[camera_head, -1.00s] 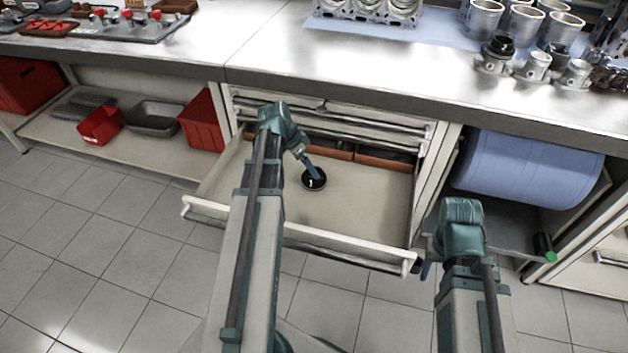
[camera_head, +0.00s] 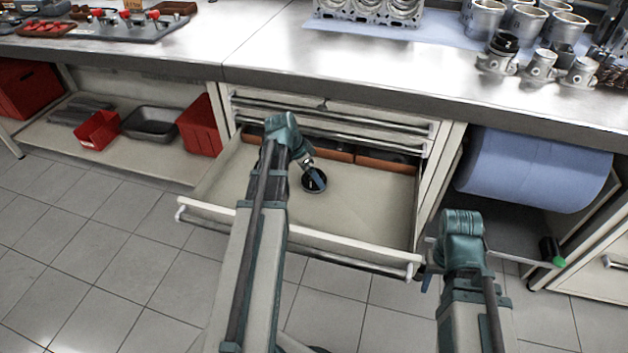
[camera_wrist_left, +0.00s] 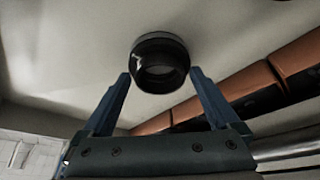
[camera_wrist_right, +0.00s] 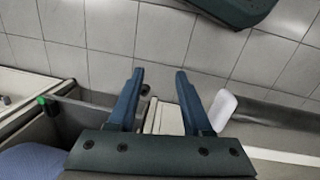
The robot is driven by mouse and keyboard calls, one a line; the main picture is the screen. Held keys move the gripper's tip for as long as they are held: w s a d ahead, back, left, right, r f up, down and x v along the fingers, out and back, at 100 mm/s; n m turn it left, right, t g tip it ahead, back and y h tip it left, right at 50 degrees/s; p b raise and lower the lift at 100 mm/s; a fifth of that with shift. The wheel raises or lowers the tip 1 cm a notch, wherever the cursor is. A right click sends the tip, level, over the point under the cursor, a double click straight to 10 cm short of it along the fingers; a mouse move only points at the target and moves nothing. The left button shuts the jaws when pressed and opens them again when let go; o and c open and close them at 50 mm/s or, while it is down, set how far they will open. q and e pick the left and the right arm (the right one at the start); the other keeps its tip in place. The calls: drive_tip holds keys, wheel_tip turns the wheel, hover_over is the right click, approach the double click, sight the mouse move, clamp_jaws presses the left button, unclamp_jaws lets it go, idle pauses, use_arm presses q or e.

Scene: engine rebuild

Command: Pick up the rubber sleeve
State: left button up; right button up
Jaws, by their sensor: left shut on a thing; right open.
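The rubber sleeve (camera_head: 310,187) is a short black ring in the open drawer. My left gripper reaches down over the drawer floor and is shut on it.
The open drawer (camera_head: 370,215) has orange-brown bins (camera_head: 388,164) at its back. Its front handle bar (camera_head: 300,242) crosses under my left arm. A blue paper roll (camera_head: 535,170) lies on the right shelf. Engine parts stand on the bench (camera_head: 330,58) above.

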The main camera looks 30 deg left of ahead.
use_arm(q)
wheel_tip(320, 180, up, 26)
drive_tip(key=p, duration=2.5)
drive_tip(key=shift+p, duration=0.4)
drive_tip(key=shift+d+f, duration=0.1)
drive_tip(key=shift+f, duration=0.05)
